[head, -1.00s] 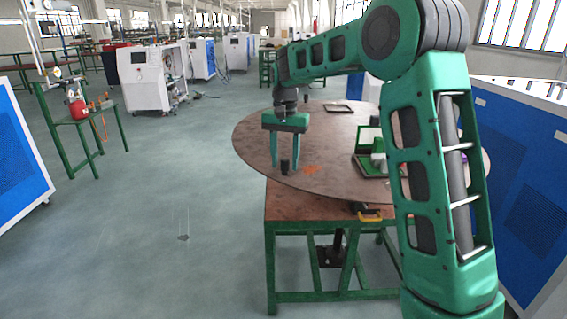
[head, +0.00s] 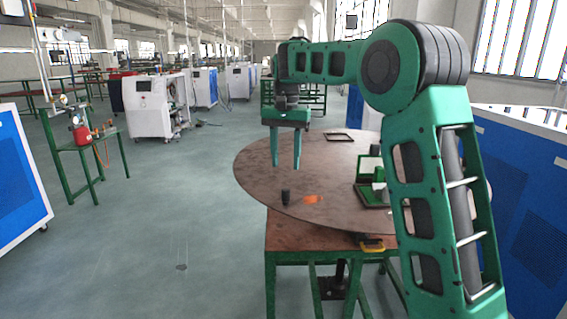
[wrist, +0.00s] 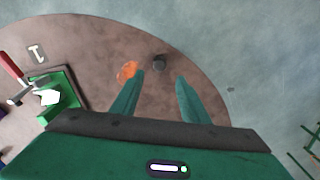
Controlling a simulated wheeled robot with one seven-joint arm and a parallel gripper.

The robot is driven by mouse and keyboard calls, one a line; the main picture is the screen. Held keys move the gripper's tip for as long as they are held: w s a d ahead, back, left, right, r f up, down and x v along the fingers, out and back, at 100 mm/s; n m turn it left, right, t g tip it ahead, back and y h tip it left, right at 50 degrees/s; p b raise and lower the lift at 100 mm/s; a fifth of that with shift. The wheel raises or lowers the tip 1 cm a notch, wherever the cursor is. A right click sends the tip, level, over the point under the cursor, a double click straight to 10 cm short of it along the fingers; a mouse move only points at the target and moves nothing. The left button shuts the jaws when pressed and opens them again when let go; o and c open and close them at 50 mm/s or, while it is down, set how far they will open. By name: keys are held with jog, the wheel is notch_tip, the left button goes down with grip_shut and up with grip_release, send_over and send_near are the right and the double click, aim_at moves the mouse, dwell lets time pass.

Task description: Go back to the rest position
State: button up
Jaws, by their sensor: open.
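My green gripper (head: 286,166) is open and empty above the round brown table (head: 255,165), its two fingers pointing down. In the wrist view the gripper (wrist: 160,82) shows its fingers spread apart. A small black cylinder (head: 285,197) stands upright on the table near its front edge, below and apart from the fingertips. It also shows in the wrist view (wrist: 159,63), beyond the fingertips. An orange patch (head: 313,199) lies on the table beside the cylinder.
A green tray (head: 372,193) with items stands on the table's right side. A dark square frame (head: 339,137) lies at the back. A green stand with a red container (head: 81,134) is at the far left.

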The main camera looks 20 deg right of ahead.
jog(key=s+d+f, duration=0.2)
jog(key=s+d, duration=0.4)
jog(key=s, duration=0.6)
jog(key=s+d+f, duration=0.2)
jog(key=s+d, duration=0.5)
jog(key=s, duration=0.4)
jog(key=s+f, duration=0.5)
jog(key=s, duration=0.5)
jog(key=s+f+n, duration=0.1)
jog(key=s+f, duration=0.4)
jog(key=s, duration=0.6)
jog(key=shift+s+d, duration=0.15)
jog(key=shift+d, duration=0.1)
jog(key=shift+w+f, duration=0.3)
jog(key=shift+w, duration=0.35)
